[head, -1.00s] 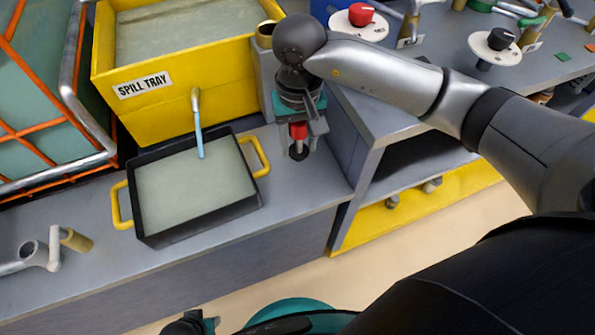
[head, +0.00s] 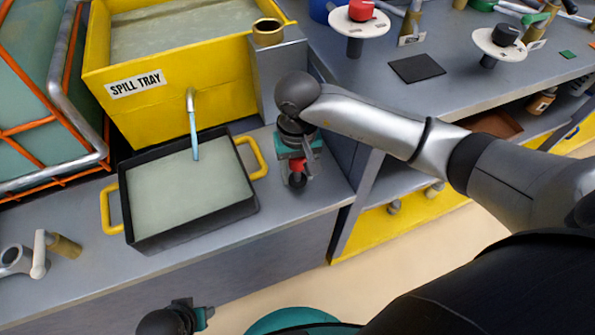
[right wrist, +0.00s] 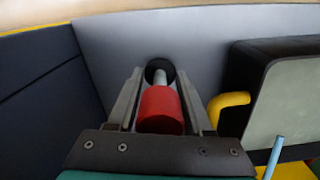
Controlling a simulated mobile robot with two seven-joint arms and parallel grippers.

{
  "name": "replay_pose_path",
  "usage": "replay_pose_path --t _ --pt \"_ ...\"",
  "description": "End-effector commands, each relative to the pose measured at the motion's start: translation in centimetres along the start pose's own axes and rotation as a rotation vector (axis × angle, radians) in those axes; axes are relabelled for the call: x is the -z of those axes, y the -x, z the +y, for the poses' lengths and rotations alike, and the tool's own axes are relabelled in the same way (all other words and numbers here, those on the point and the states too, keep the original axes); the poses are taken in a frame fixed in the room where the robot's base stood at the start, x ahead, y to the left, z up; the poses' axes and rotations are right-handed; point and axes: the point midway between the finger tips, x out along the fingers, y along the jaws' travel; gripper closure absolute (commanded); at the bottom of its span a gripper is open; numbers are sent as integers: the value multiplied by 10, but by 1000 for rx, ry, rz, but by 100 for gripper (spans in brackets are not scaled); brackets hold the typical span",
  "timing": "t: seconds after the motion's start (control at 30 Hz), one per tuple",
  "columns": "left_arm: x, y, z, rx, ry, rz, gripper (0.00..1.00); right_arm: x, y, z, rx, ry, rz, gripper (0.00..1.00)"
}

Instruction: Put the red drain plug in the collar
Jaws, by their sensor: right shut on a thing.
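My right gripper (head: 297,178) is shut on the red drain plug (head: 296,164), low over the grey bench right of the black pan. In the right wrist view the red plug (right wrist: 160,108) sits between the two fingers, with a pale stem and a round black end pointing away from the gripper. A brass ring that looks like the collar (head: 267,30) stands open on a grey block beside the yellow spill tray, behind and above my right gripper. My left gripper (head: 205,314) shows at the bottom edge, away from these things; its fingers are unclear.
The yellow spill tray (head: 185,92) pours a thin blue stream from its spout (head: 190,98) into the black pan (head: 192,226) with yellow handles. A grey crank with a brass end (head: 38,255) lies at left.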

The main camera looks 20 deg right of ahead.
Motion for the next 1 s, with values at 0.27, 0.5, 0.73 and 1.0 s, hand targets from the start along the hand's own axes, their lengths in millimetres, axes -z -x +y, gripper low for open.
replay_pose_path --t 0.27,0.5,0.73,1.0 --pt "1 1 0 0 0 2 48 0 -1 0 0 0 1 85" --pt "5 6 0 0 0 11 48 0 -2 0 0 -1 0 37" --pt "4 5 0 0 1 9 48 0 -2 0 0 0 0 19" --pt "4 6 0 0 1 9 48 0 0 0 0 0 -1 19"
